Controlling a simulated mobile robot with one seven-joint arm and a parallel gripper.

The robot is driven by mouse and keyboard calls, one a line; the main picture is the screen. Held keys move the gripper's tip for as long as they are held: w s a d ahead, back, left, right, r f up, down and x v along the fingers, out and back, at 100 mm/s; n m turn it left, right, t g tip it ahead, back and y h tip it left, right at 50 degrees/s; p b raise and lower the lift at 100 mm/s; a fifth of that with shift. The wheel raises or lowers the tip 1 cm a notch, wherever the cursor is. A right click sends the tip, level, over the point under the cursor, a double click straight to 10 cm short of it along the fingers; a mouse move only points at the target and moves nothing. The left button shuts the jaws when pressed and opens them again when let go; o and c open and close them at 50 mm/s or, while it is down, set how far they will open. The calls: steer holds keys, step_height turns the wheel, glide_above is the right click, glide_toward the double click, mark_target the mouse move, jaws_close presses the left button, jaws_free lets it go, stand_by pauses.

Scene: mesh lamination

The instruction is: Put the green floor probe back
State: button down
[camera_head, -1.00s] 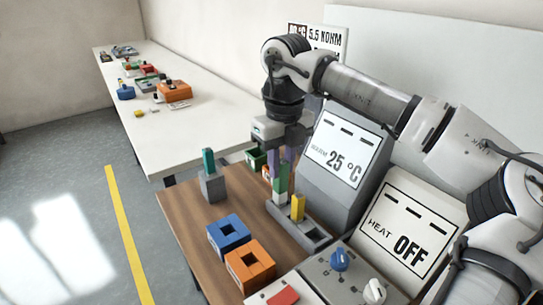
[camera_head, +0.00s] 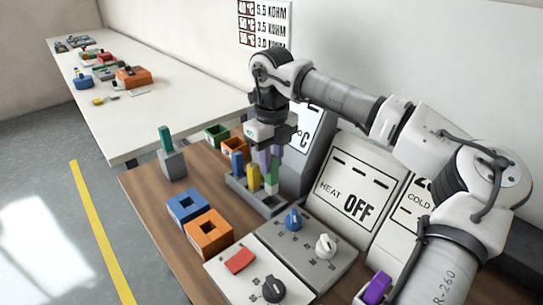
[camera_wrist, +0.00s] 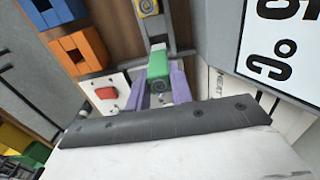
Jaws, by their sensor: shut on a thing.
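My gripper (camera_head: 270,158), with purple fingers, points down and is shut on the green floor probe (camera_head: 272,175). In the wrist view the green probe (camera_wrist: 158,64) lies between the two purple fingers. In the head view it is at the right part of a grey slotted rack (camera_head: 240,192), with a paler lower part. I cannot tell whether its lower end is in a slot or just above. A yellow probe (camera_head: 254,178) and a blue probe (camera_head: 238,164) stand in the rack to its left. The yellow probe's top (camera_wrist: 149,7) also shows in the wrist view.
A grey block (camera_head: 173,165) with a teal piece stands at the left. Blue (camera_head: 186,203) and orange (camera_head: 208,235) square blocks are in front of the rack. Green (camera_head: 216,133) and orange bins are behind. Control panels (camera_head: 358,190) stand to the right.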

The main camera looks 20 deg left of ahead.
mark_target(272, 177)
steer(key=shift+f+b, duration=1.8)
steer(key=shift+f, duration=1.05)
steer(key=c, duration=1.1)
jaws_free()
steer(key=shift+c, duration=0.2)
steer(key=shift+r, duration=0.15)
step_height(272, 177, up, 14)
steer(key=shift+f+b, duration=0.2)
steer(key=shift+b, duration=0.25)
